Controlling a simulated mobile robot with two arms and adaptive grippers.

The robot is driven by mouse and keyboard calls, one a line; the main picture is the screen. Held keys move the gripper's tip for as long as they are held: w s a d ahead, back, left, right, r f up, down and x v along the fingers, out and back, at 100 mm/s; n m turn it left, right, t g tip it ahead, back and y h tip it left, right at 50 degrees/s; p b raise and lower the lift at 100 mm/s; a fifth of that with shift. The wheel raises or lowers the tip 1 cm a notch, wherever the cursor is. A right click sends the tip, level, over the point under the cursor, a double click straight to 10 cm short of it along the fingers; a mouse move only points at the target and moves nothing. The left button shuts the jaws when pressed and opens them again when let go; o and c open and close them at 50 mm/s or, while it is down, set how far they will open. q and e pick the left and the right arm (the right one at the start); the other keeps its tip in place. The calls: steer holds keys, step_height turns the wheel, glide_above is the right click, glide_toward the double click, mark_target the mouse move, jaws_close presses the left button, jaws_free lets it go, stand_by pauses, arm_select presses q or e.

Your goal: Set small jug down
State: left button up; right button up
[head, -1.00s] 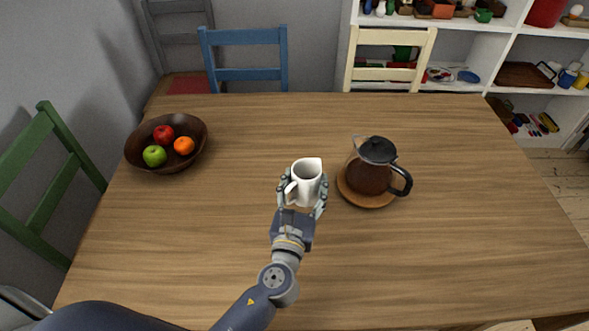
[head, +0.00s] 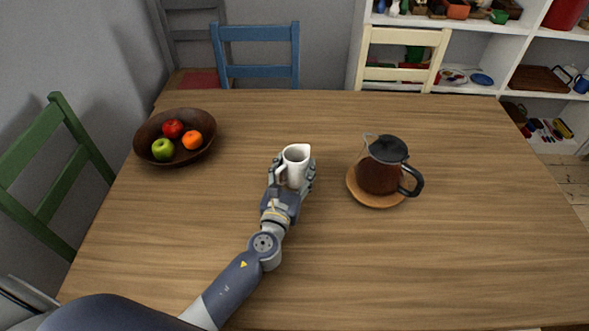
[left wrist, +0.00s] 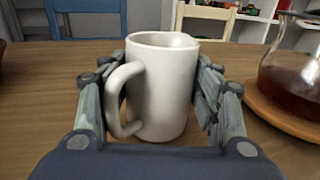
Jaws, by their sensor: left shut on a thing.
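The small white jug (head: 295,166) is upright over the middle of the wooden table (head: 300,270). My left gripper (head: 294,175) is shut on it, with one finger on each side of the body. In the left wrist view the jug (left wrist: 168,85) fills the middle, its handle turned to the left and toward the camera, between the fingers of the gripper (left wrist: 160,100). Its base is close to the tabletop; I cannot tell whether it touches. My right gripper is in neither view.
A glass coffee pot (head: 381,172) with a black lid stands on a round wooden coaster (head: 374,201), right of the jug. A dark bowl (head: 205,150) of fruit is at the left. Chairs stand around the table. The tabletop in front and at the right is clear.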

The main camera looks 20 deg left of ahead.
arm_select(q)
steer(key=o, duration=1)
steer(key=shift+f, duration=0.15)
steer(key=shift+c, duration=0.2)
steer(key=o, duration=0.4)
steer(key=shift+o, duration=0.2)
